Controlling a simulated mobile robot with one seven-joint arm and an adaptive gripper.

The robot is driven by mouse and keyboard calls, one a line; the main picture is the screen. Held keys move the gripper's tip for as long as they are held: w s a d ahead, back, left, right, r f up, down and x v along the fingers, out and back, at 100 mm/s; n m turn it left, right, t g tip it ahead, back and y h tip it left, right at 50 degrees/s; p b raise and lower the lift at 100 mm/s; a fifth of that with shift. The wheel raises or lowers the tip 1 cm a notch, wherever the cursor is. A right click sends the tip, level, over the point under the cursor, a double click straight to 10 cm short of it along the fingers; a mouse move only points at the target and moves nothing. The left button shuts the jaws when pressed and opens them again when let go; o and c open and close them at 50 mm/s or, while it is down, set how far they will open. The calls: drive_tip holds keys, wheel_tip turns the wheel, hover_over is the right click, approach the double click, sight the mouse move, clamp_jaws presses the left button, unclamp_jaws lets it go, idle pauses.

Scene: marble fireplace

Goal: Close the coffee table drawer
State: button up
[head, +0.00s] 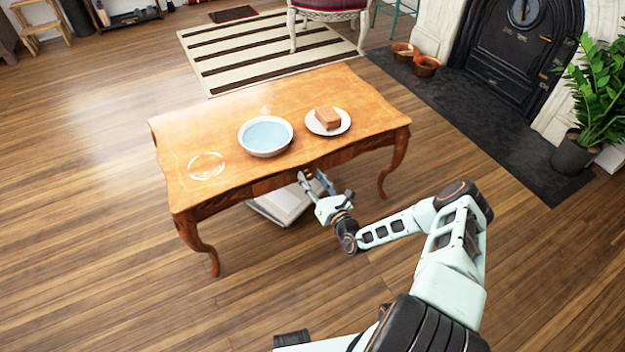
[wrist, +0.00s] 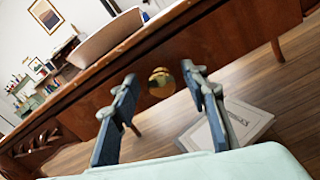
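The wooden coffee table (head: 225,123) stands in the middle of the head view. In the wrist view, the drawer front (wrist: 225,50) is dark reddish wood with a round brass knob (wrist: 160,82). My gripper (head: 314,180) is at the table's near long side, just below the tabletop edge. It is open in the wrist view (wrist: 159,76), with the knob showing between its two fingers. The fingers hold nothing, and I cannot tell whether they touch the drawer front. How far the drawer stands out is not clear from either view.
On the tabletop are a blue-white bowl (head: 265,136), a plate (head: 341,122) with a brown block (head: 327,117), and a clear glass dish (head: 206,165). A large book (head: 284,205) lies on the floor under the near edge. Floor left of the table is clear.

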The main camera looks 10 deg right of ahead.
drive_tip(key=v, duration=0.7)
drive_tip(key=shift+s, duration=0.25)
drive_tip(key=shift+d, duration=0.1)
